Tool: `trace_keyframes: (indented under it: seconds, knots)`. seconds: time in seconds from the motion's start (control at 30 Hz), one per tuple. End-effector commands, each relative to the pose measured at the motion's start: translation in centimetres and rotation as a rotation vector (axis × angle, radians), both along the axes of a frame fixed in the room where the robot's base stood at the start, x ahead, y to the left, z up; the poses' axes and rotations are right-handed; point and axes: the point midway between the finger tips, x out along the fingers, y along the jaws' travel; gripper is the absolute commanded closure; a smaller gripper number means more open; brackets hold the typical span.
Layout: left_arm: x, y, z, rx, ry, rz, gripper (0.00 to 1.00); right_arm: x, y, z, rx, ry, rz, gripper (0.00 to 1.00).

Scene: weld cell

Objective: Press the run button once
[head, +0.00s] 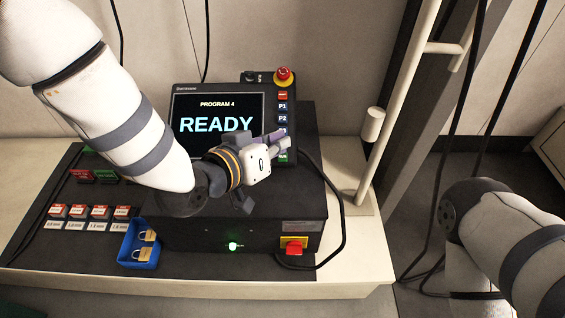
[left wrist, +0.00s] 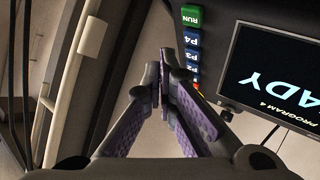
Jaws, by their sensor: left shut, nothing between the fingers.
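The green run button (head: 283,157) is at the bottom of the button column on the right side of the control panel. It also shows in the left wrist view (left wrist: 191,16), marked RUN, at the top of that picture. The panel's screen (head: 216,118) reads PROGRAM 4 and READY. My left gripper (head: 281,138) is shut and empty, in front of the lower part of the column, with its tips just above the run button in the picture. In the left wrist view its fingers (left wrist: 165,62) are together, apart from the button in the picture. My right gripper is out of view.
P buttons (head: 283,107) and a red button sit above run; P4 is covered in the head view. A red emergency stop (head: 284,76) tops the panel. A red switch (head: 293,247) and blue tray (head: 139,256) are in front. A post (head: 400,100) stands right.

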Motion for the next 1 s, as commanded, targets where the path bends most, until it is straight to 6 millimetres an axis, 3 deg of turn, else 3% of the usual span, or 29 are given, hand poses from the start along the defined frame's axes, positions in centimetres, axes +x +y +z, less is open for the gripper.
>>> trace_keyframes:
  seconds: [0.03,0.23,1.0]
  knots:
    - [0.2,0.0,-1.2,0.0,0.006,-0.001,1.0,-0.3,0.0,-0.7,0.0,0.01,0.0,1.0]
    - [1.1,0.0,-2.4,0.0,0.002,-0.001,1.0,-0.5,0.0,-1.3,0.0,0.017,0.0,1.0]
    - [1.3,0.0,-2.5,0.0,0.001,-0.001,1.0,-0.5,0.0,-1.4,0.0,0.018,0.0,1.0]
